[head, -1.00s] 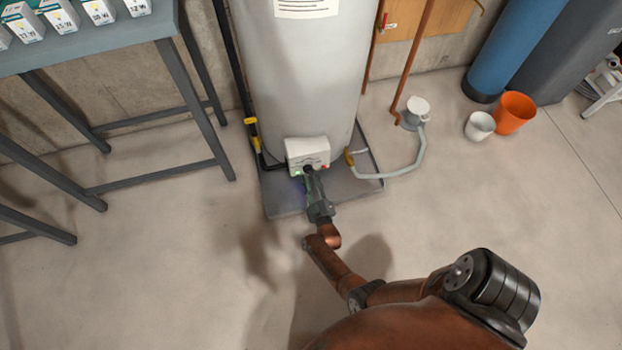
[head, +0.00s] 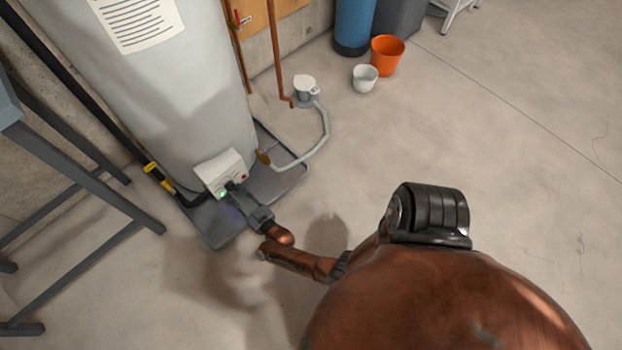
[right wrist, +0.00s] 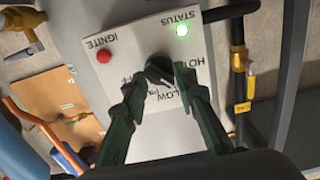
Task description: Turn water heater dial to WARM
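The water heater (head: 150,90) is a tall pale grey tank. Its white control box (head: 213,172) is low on the front, with a lit green light. In the right wrist view the panel (right wrist: 115,75) appears upside down, with IGNITE by a red button, STATUS by a green light, and HOT and LOW readable. Other dial lettering is partly covered. The black dial (right wrist: 159,69) sits between the fingertips of my right gripper (right wrist: 158,76). The fingers appear closed against its sides. In the head view my right gripper (head: 236,190) is at the box front. My left gripper is out of view.
The heater stands in a shallow grey drain pan (head: 285,180). A grey hose (head: 318,140) runs to a white pump (head: 305,88). A white bucket (head: 365,78) and an orange bucket (head: 387,55) stand behind. A grey metal stand (head: 90,190) is at left. Floor at right is clear.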

